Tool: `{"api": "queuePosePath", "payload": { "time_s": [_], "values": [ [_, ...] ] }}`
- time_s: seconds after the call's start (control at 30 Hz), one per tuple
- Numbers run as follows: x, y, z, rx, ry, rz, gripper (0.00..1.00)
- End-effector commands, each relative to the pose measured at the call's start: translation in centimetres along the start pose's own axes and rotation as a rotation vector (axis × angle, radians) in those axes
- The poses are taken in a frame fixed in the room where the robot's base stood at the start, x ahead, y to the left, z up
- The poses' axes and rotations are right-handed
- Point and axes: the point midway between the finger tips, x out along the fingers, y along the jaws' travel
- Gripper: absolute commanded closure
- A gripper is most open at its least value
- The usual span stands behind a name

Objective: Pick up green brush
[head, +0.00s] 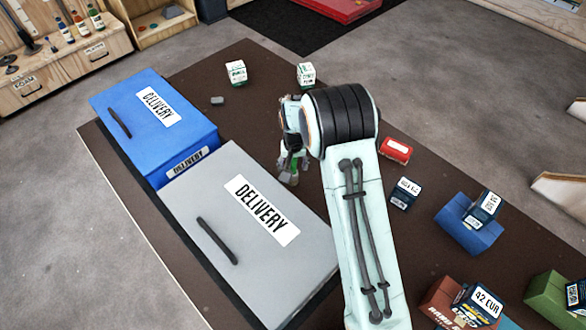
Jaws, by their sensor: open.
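My gripper (289,164) points down over the brown table, just beyond the grey box's far right corner, and is open. A small green thing (295,172), likely the green brush, shows at its fingertips. The gripper and arm hide most of it, and I cannot tell whether the fingers touch it or stand around it.
A grey delivery box (190,192) and a blue delivery box (185,125) stand left. Two small white-green boxes (236,73) (306,74) and a grey-green block (217,100) lie beyond. A red box (397,150), a dark box (405,193) and a blue holder (466,234) stand right.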

Motion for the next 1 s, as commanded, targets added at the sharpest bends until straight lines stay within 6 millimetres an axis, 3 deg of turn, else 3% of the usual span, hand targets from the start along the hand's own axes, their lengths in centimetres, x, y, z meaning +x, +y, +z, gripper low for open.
{"api": "queuePosePath", "payload": {
  "time_s": [0.27,0.4,0.43,0.83,1.0],
  "values": [
    [0.2,0.0,0.0,0.0,0.001,0.0,0.51],
    [0.2,0.0,0.0,0.0,0.001,0.0,0.95],
    [0.2,0.0,0.0,0.0,0.001,0.0,1.0],
    [0.1,0.0,0.0,0.0,0.001,0.0,1.0],
    [-1.2,0.0,-0.3,0.0,0.004,-0.001,1.0]
  ]
}}
